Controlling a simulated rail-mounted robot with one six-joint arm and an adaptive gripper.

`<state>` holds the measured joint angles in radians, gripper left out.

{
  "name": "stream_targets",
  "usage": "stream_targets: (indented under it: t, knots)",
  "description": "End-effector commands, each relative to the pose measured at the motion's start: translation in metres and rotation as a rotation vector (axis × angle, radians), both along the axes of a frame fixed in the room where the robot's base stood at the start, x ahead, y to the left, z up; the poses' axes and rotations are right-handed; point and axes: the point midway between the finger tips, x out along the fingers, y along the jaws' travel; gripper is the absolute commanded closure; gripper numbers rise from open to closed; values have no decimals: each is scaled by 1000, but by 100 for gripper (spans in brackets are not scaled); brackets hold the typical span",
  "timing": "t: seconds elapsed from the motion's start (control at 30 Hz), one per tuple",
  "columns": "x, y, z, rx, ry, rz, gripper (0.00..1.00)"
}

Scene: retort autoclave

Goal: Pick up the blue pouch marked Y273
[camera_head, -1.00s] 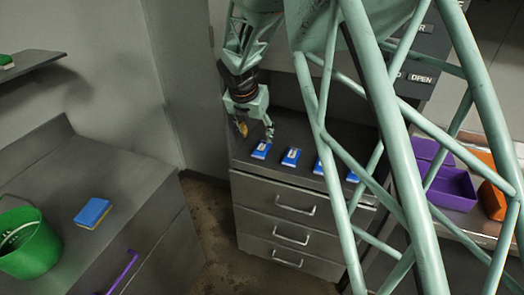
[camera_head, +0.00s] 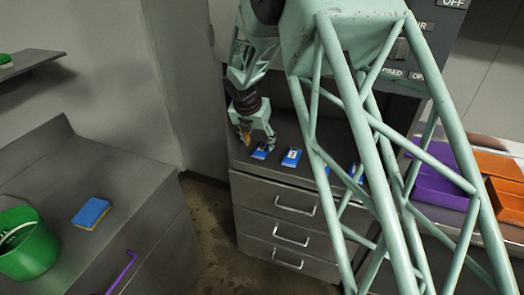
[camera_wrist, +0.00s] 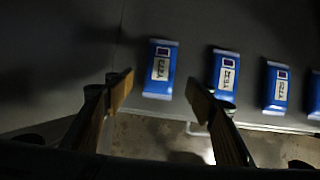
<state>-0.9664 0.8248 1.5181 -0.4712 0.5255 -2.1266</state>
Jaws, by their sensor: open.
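The blue pouch whose white label appears to read Y273 (camera_wrist: 158,82) lies flat, leftmost of a row of blue pouches in the wrist view. In the head view, the leftmost blue pouch (camera_head: 260,152) lies on the drawer cabinet's dark top, partly covered by my gripper. My gripper (camera_head: 257,142) is open and empty, pointing down above this pouch. In the wrist view, the fingertips of my gripper (camera_wrist: 160,90) frame the pouch's lower part left and right, and I see no contact.
Similar blue pouches (camera_head: 291,157) (camera_wrist: 226,75) lie close to the right. The steel cabinet (camera_head: 285,205) has drawers and a front edge near the row. A blue and yellow sponge (camera_head: 91,212) and a green bucket (camera_head: 30,250) are on the left counter. A purple bin (camera_head: 440,185) stands right.

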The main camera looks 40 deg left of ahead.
Motion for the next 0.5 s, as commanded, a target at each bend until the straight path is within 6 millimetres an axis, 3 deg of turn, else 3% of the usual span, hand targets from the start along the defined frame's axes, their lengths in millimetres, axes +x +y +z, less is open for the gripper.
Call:
stream_targets:
  t: [0.5]
  knots:
    - [13,5,-42,-1,1,0,50]
